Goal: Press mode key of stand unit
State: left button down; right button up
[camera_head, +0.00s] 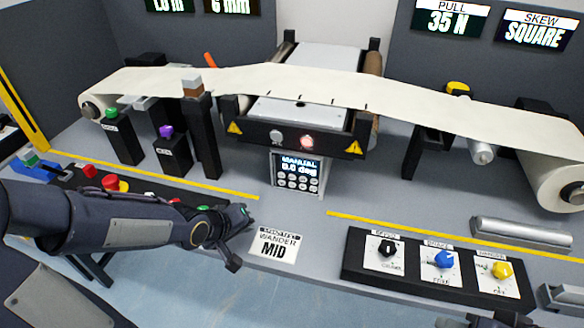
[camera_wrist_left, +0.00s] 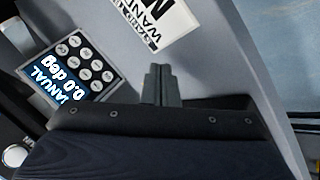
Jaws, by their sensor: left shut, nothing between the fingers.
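In the left wrist view the keypad unit (camera_wrist_left: 108,58) lies at the left, turned nearly upside down. The key labels are too small to read, so I cannot tell which is mode. My left gripper (camera_head: 233,264) is shut and empty, left of the MID card and in front of the unit, apart from the keys. Its fingers also show in the wrist view (camera_wrist_left: 161,82). Only dark parts, perhaps my right gripper, show at the bottom right edge.
A white web (camera_head: 420,97) runs over rollers behind the unit. A MID card (camera_head: 276,244) lies at the table's front. A knob panel (camera_head: 408,282) stands to the right. Red buttons (camera_head: 90,171) lie near my left arm.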

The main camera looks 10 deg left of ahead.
aim_at(285, 203)
pick_arm(q)
jog(key=w+d+n+h, duration=0.1)
jog(key=w+d+n+h+p, duration=0.1)
jog(key=d, duration=0.1)
jog(key=w+d+f+n+t+h+p, duration=0.1)
jog(key=w+d, duration=0.1)
jog(key=shift+f, duration=0.1)
jog(key=shift+w+d+n+t+h, duration=0.25)
jog(key=shift+d+n+t+h, duration=0.15)
jog(key=shift+d+n+h, duration=0.15)
jog(key=shift+w, duration=0.15)
jog(key=shift+w, duration=0.3)
jog(key=w, duration=0.6)
jog(key=shift+w+d+p, duration=0.1)
jog(key=shift+w+p, duration=0.15)
jog(key=shift+p, duration=0.15)
jog(key=shift+w, duration=0.7)
jog(key=shift+w+p, duration=0.1)
jog(key=shift+p, duration=0.2)
